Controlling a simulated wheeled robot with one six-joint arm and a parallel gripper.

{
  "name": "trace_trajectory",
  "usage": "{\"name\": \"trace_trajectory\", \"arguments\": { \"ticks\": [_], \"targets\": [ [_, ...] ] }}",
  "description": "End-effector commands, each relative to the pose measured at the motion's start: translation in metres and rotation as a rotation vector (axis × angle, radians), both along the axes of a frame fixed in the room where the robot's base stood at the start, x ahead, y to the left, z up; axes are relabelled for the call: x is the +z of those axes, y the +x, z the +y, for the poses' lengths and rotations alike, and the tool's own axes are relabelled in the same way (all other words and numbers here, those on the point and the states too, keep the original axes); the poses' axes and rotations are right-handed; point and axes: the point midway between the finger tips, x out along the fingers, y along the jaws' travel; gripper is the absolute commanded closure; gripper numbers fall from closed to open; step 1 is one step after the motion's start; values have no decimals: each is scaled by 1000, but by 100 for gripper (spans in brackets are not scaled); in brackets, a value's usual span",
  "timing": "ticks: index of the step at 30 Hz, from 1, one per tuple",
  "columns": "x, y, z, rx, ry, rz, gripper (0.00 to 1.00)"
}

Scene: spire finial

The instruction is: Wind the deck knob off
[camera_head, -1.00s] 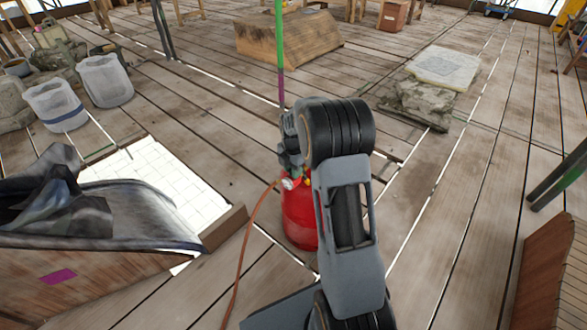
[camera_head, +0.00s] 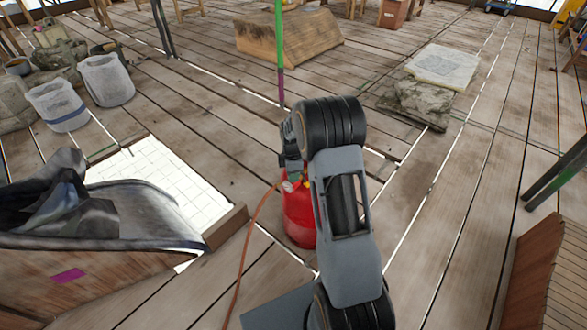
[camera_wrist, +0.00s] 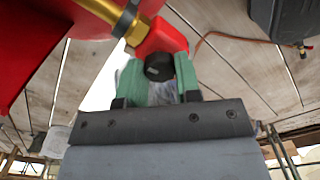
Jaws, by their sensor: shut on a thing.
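A red gas cylinder (camera_head: 298,218) stands on the plank floor, partly hidden behind my arm in the head view. Its red body (camera_wrist: 28,45) fills the upper left of the wrist view, with a brass fitting (camera_wrist: 127,18) beside a red block (camera_wrist: 162,36). A dark round piece (camera_wrist: 158,66), which I take as the deck knob, sits between the green fingers of my gripper (camera_wrist: 158,80). The gripper is shut on it. My wrist hides most of the cylinder's top in the head view, so the knob cannot be made out there.
An orange hose (camera_head: 245,240) runs from the cylinder's top across the planks. A white-tiled opening (camera_head: 165,178) and a grey tarp (camera_head: 125,215) lie left. A wooden block (camera_head: 285,38) stands behind, and a stone slab (camera_head: 443,66) lies right. Planks on the right are mostly clear.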

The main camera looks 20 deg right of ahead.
Motion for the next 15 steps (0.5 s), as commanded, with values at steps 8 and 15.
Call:
{"name": "trace_trajectory", "arguments": {
  "ticks": [8, 15],
  "targets": [
    [4, 2, 0, -262, 0, -7, 93],
    [4, 3, 0, -489, 1, -9, 93]
  ]
}}
